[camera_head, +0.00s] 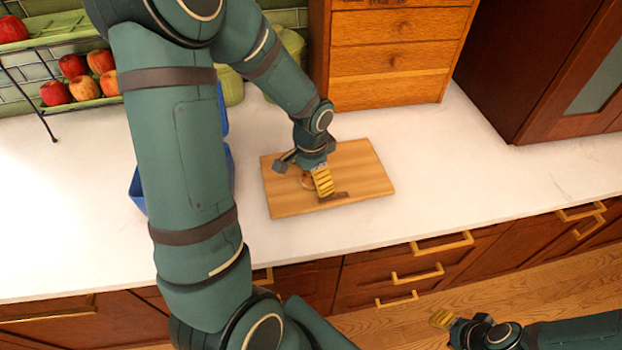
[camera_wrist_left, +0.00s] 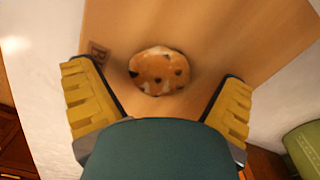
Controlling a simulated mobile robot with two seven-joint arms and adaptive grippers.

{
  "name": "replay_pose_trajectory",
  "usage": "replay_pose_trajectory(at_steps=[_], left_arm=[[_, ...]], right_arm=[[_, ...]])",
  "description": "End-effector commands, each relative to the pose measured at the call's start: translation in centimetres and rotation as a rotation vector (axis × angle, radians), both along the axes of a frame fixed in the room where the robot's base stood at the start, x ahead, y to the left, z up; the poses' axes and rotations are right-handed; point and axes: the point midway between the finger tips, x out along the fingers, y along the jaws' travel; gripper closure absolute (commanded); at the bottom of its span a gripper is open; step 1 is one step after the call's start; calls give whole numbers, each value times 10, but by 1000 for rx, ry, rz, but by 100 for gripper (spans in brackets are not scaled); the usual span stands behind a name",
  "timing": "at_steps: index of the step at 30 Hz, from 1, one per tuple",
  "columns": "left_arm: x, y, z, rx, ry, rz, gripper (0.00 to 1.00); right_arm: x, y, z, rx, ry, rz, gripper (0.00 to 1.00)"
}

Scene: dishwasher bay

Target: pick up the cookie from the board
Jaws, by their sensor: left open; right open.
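The cookie (camera_wrist_left: 159,71) is round and golden brown with dark chips. It lies on the wooden board (camera_head: 358,170), and in the left wrist view it is between my open yellow fingers, a little beyond them. My left gripper (camera_head: 318,183) is over the board and hides most of the cookie in the head view; a bit of the cookie (camera_head: 306,181) shows beside the fingers. The left wrist view shows the board (camera_wrist_left: 215,35) under the fingers, with a gap on both sides of the cookie. My right gripper (camera_head: 441,319) is at the bottom right, below the counter edge, away from the board.
A wooden drawer box (camera_head: 392,55) stands behind the board. A rack with apples (camera_head: 72,66) is at the upper left. A blue container (camera_head: 138,190) is partly hidden by my left arm. The white counter (camera_head: 450,190) right of the board is clear.

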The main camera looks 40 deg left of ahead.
Motion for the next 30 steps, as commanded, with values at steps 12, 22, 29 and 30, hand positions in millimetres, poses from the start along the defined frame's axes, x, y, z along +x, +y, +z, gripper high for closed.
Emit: replay_pose_trajectory(at_steps=[12,22,29,30], left_arm=[[0,0,1,0,0,-1,46],[0,0,1,0,0,-1,51],[1,0,19,1,-3,-1,51],[1,0,26,1,-4,0,51]], right_arm=[[0,0,0,0,-1,0,53],[0,0,0,0,-1,0,53],[1,0,5,0,-3,-2,53],[2,0,7,-1,-4,-4,53]])
